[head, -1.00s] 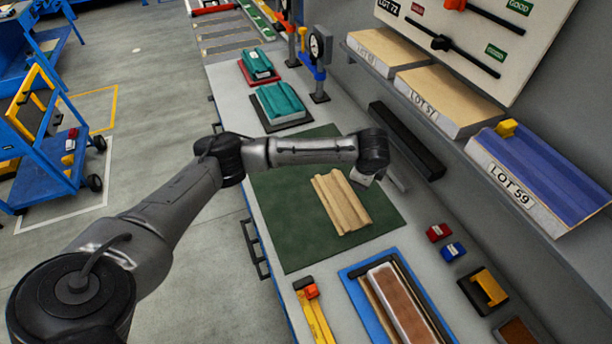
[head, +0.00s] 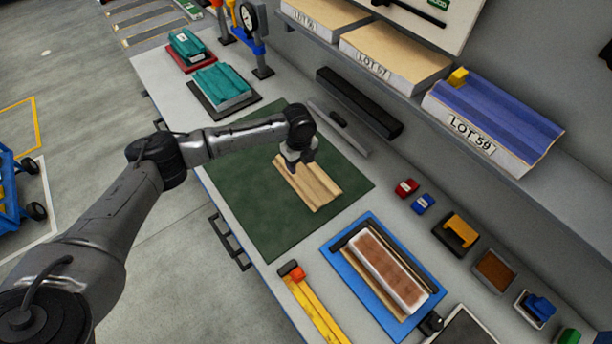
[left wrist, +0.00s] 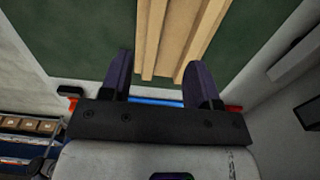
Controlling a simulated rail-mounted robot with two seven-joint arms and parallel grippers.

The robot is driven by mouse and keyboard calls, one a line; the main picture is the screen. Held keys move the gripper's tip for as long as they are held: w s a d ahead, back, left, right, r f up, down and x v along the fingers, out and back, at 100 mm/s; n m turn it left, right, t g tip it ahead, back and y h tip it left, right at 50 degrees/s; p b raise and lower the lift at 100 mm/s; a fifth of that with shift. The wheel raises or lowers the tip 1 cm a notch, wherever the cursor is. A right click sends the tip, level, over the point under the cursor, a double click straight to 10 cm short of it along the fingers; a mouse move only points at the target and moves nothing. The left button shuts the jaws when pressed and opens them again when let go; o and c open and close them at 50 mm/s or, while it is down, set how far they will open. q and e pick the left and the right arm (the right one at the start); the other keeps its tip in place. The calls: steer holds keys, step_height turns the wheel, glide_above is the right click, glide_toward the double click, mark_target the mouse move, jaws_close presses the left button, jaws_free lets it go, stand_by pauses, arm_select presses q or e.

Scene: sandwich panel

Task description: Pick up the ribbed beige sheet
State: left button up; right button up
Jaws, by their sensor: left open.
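The ribbed beige sheet (head: 318,190) lies on the green mat (head: 245,205) with its ribs running lengthwise. My left gripper (head: 299,162) is over the sheet's far end in the head view and hides part of that end. In the left wrist view the sheet (left wrist: 182,38) runs up from between the two dark fingers. The left gripper (left wrist: 158,68) is open, with a finger to either side of the sheet's end. I cannot tell how far the fingertips are above the mat. Nothing is held. My right gripper is not in view.
A blue tray (head: 340,262) with a brown-topped block stands to the front right. Red (head: 406,187) and blue (head: 423,203) small blocks lie right of the mat. A black bar (head: 358,102) lies behind. A shelf with LOT-marked stacks overhangs the back. The mat's left part is clear.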

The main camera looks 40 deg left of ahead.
mark_target(298, 179)
arm_select(q)
step_height(298, 179, down, 3)
steer(key=shift+f, duration=0.2)
steer(key=shift+s+a+f, duration=0.15)
steer(key=shift+a+f, duration=0.05)
steer(key=shift+f, duration=1.15)
steer(key=shift+s+a+f, duration=0.1)
steer(key=shift+a+f, duration=0.05)
steer(key=shift+f, duration=1.15)
jaws_close()
